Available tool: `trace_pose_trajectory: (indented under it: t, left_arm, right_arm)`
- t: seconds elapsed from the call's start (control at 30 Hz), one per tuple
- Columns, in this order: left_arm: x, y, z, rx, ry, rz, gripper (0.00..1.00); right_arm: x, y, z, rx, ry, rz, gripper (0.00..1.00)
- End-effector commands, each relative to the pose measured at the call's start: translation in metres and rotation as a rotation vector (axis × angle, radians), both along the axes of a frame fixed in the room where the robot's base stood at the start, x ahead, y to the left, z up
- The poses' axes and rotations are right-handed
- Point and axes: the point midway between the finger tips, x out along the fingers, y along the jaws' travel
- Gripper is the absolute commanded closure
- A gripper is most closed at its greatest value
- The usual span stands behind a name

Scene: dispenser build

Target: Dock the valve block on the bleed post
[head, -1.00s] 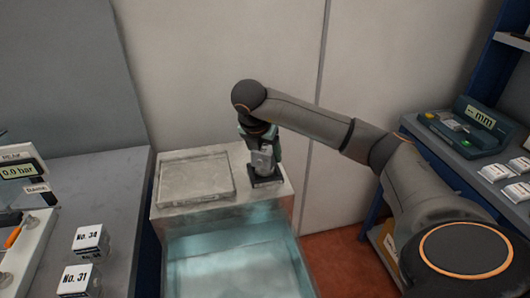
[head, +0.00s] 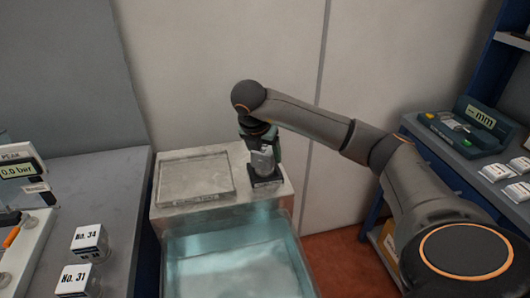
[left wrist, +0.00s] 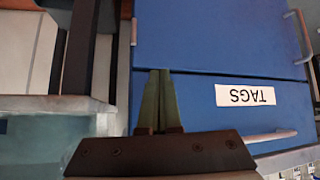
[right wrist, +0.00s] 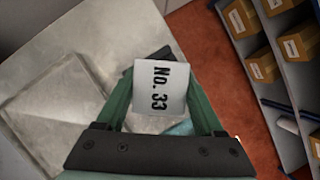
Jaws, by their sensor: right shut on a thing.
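My right gripper (head: 262,150) is shut on a pale grey block, the valve block (head: 262,162), whose face reads "No. 33" in the right wrist view (right wrist: 160,88). The block is between both green fingers. It is directly over a small dark base (head: 265,180) on the right of the tank's rear ledge. I take this base to be the bleed post's place; a post itself is hidden. I cannot tell whether block and base touch. My left gripper (left wrist: 160,100) is empty with its fingers together, in front of a blue drawer.
A clear tank (head: 235,265) of water is in front of the ledge, with a shallow tray (head: 195,178) to the left. Blocks No. 34 (head: 89,240) and No. 31 (head: 76,281) stand on the left bench. A gauge (head: 17,171) reads 0.0 bar. The right shelf holds a green "mm" device (head: 480,118).

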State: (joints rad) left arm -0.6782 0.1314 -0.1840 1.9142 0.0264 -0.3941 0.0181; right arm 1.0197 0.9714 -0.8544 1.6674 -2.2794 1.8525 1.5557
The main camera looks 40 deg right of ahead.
Motion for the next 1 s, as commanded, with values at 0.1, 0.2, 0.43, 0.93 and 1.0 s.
trace_pose_trajectory:
  t: [0.1,0.2,0.43,0.93,1.0]
  left_arm:
    - [0.0,0.0,-0.003,0.0,0.0,0.0,1.0]
    - [0.0,0.0,-0.004,0.0,0.0,0.0,1.0]
    - [0.0,0.0,-0.005,0.0,0.0,0.0,1.0]
    - [0.0,0.0,0.007,0.0,0.0,0.0,1.0]
    - [0.0,0.0,0.01,0.0,0.0,0.0,1.0]
  right_arm:
    - [0.001,0.0,-0.002,0.0,-0.004,-0.001,1.0]
    - [0.001,0.0,-0.004,0.0,-0.004,-0.001,1.0]
    - [0.0,0.0,-0.005,-0.001,-0.003,-0.001,0.21]
    - [-0.003,0.006,0.009,0.001,0.001,0.001,0.18]
    - [-0.003,0.008,0.014,0.0,0.0,0.001,0.18]
